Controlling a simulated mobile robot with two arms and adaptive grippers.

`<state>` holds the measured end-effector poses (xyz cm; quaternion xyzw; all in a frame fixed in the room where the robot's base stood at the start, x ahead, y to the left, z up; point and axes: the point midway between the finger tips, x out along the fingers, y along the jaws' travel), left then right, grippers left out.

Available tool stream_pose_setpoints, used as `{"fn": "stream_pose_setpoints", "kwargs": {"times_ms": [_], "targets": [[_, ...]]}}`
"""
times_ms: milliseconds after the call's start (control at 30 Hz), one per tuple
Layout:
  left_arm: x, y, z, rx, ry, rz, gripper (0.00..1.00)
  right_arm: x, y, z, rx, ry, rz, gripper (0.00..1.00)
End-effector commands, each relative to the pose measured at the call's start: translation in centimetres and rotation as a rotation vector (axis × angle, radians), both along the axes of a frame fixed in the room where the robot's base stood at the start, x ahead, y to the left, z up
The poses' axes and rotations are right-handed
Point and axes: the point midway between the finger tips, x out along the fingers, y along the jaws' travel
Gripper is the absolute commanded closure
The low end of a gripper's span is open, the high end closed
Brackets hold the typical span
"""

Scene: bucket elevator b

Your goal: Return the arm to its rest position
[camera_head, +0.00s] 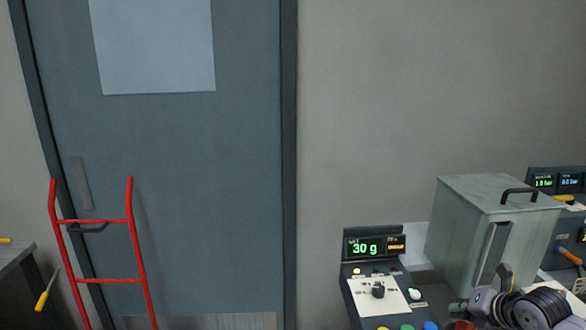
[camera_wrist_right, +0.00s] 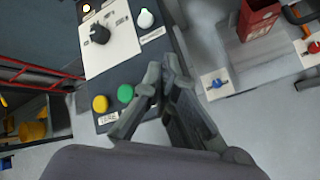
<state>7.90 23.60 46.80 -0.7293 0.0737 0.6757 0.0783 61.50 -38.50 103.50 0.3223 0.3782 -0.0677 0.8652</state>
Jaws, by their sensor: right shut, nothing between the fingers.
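My right gripper (camera_wrist_right: 168,72) is shut and empty in the right wrist view, its fingertips together above the edge of a control panel (camera_wrist_right: 108,72). The panel has a black knob, a yellow button and a green button; the fingers are close to the green button (camera_wrist_right: 125,93), and I cannot tell whether they touch it. In the head view my dark right arm (camera_head: 540,308) shows at the bottom right, in front of a grey-green metal box (camera_head: 462,235). My left gripper is not in view.
The control panel's display (camera_head: 366,248) reads 30 g. A red hand truck (camera_head: 95,281) stands before the blue-grey door (camera_head: 190,160). A bench corner (camera_head: 18,265) is at the left. A red container (camera_wrist_right: 258,20) is near the wrist view's top right.

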Motion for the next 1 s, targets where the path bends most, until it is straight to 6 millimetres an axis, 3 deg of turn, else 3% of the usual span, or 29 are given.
{"fn": "stream_pose_setpoints", "kwargs": {"times_ms": [100,333,467,667,800,900,1000], "targets": [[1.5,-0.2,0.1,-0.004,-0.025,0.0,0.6,0.0,1.7,-0.1,0.044,-0.02,0.032,1.0],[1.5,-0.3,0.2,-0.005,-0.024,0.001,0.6,-0.2,6.1,0.2,0.165,-0.082,0.106,1.0],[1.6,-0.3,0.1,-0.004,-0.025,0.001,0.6,-0.5,9.6,0.9,0.278,-0.14,0.158,1.0],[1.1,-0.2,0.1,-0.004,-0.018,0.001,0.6,-1.9,16.2,4.0,0.564,-0.287,0.218,1.0],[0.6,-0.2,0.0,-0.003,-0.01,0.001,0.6,-3.6,19.6,7.9,0.87,-0.442,0.171,1.0],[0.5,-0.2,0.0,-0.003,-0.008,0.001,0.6,-4.8,19.3,10.8,1.129,-0.567,0.019,1.0],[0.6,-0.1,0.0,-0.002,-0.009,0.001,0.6,-6.0,16.5,11.4,1.345,-0.651,-0.233,1.0]]}}
